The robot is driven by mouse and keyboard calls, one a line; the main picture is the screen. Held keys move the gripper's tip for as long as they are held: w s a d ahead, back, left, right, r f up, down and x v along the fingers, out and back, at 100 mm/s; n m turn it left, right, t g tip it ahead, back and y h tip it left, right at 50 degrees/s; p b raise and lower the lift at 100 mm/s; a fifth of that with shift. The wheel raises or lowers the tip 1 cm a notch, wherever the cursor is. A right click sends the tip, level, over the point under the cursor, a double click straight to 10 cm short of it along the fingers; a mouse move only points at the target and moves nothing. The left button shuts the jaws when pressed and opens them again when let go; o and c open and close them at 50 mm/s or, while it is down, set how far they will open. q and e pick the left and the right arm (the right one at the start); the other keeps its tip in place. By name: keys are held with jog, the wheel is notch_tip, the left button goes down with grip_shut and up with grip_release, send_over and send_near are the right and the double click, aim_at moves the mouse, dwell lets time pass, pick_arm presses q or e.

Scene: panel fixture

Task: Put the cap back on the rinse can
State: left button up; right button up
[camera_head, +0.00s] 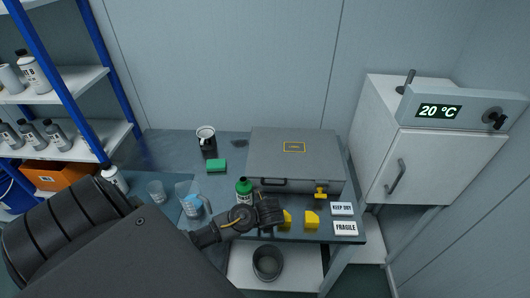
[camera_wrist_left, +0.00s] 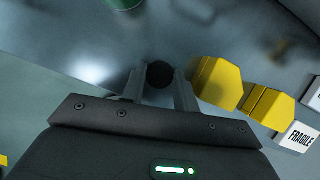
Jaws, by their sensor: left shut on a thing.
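My left gripper (camera_wrist_left: 160,85) is shut on a small round black cap (camera_wrist_left: 159,74), which sits between the two fingertips in the left wrist view. In the head view my left gripper (camera_head: 270,212) is over the front part of the bench, and its own body hides the fingertips and the cap. A green can with a pale label (camera_head: 244,191) stands upright just left of and behind the gripper; its edge shows at the top of the left wrist view (camera_wrist_left: 122,3). I cannot read its label. My right gripper is in neither view.
A grey case (camera_head: 294,158) fills the bench behind the gripper. Yellow blocks (camera_head: 311,219) and FRAGILE (camera_head: 345,228) and KEEP DRY (camera_head: 342,209) signs lie right.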

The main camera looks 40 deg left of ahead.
pick_arm(q)
jog(key=shift+r, duration=0.1)
jog(key=shift+r, duration=0.3)
notch_tip(320, 180, up, 2)
jog(key=shift+d+r, duration=0.1)
jog(key=shift+r, duration=0.05)
jog(key=s+d+r, duration=0.5)
jog(key=s+r, duration=0.5)
jog(key=s, duration=0.3)
jog(key=shift+b, duration=0.35)
